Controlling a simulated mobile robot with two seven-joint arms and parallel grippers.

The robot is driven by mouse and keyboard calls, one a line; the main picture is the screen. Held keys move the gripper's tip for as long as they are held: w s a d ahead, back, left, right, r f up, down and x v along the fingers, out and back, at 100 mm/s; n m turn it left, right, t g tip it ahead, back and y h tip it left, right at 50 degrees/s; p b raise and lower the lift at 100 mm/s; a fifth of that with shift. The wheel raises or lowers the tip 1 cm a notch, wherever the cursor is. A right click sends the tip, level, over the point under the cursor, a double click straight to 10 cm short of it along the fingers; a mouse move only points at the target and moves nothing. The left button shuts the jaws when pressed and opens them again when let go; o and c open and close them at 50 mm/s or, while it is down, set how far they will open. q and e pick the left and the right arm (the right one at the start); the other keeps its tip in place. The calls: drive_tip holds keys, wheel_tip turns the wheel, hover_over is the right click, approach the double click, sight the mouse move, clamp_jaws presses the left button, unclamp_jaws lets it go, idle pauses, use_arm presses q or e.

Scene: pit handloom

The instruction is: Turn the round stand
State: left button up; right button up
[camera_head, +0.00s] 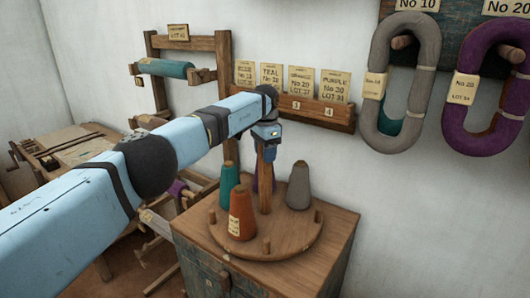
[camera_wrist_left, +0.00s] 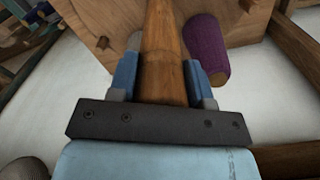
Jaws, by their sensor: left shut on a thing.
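The round stand (camera_head: 290,236) is a wooden disc with short pegs and a central post, on top of a wooden cabinet. My left gripper (camera_head: 266,146) is shut on the upper part of the post (camera_head: 265,185). The left wrist view shows its blue fingers (camera_wrist_left: 160,78) on both sides of the post. An orange cone (camera_head: 242,214), a teal cone (camera_head: 229,183) and a grey cone (camera_head: 299,186) stand on the disc. A purple cone (camera_wrist_left: 207,48) stands behind the post, mostly hidden in the head view. My right gripper is not in view.
The cabinet (camera_head: 335,250) has bare top around the disc. A card rack (camera_head: 310,111) hangs on the wall behind. Grey (camera_head: 381,60) and purple (camera_head: 464,80) yarn hanks hang at right. A wooden frame with a teal roll (camera_head: 165,68) stands at left.

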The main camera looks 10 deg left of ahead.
use_arm(q)
drive_tip(key=shift+r, duration=0.1)
idle(0.3)
drive_tip(key=o, duration=1.3)
wheel_tip(320, 180, up, 8)
drive_tip(key=shift+r+b, duration=0.1)
drive_tip(key=shift+b, duration=0.35)
wheel_tip(320, 180, up, 5)
drive_tip(key=shift+d+f+p, duration=0.1)
drive_tip(key=shift+p, duration=1.15)
drive_tip(key=shift+r+p, duration=0.3)
drive_tip(key=shift+r, duration=0.1)
